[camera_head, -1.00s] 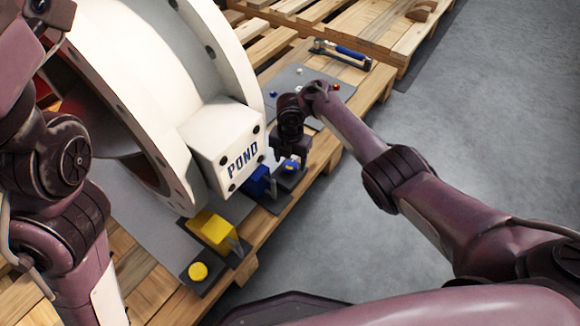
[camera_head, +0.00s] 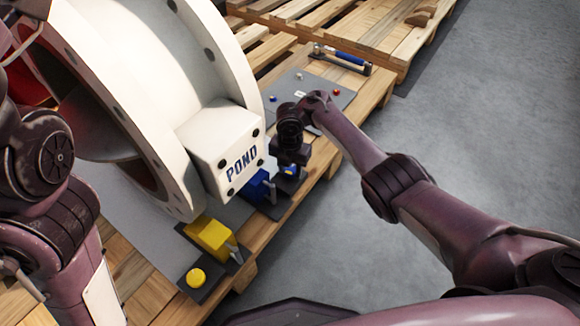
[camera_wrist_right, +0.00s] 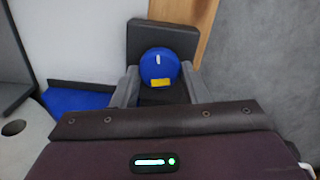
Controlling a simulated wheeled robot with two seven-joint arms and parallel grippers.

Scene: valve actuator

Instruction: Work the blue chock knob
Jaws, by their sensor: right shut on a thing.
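The blue chock knob (camera_wrist_right: 159,67) is round with a white mark on its face and a yellow patch below it. It sits on a dark base plate (camera_wrist_right: 170,34). My right gripper (camera_wrist_right: 160,80) is shut on the knob, with one grey finger at each side. In the head view the knob (camera_head: 290,170) shows only in part below my right gripper (camera_head: 290,162), which hides the rest. A blue block (camera_head: 257,186) stands just left of it. My left arm enters at the left edge; its gripper is out of view.
The white flanged valve body with a POND box (camera_head: 225,150) stands close left of my right gripper. A yellow block (camera_head: 208,236) and yellow knob (camera_head: 195,278) are nearer me. Grey floor is clear at right.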

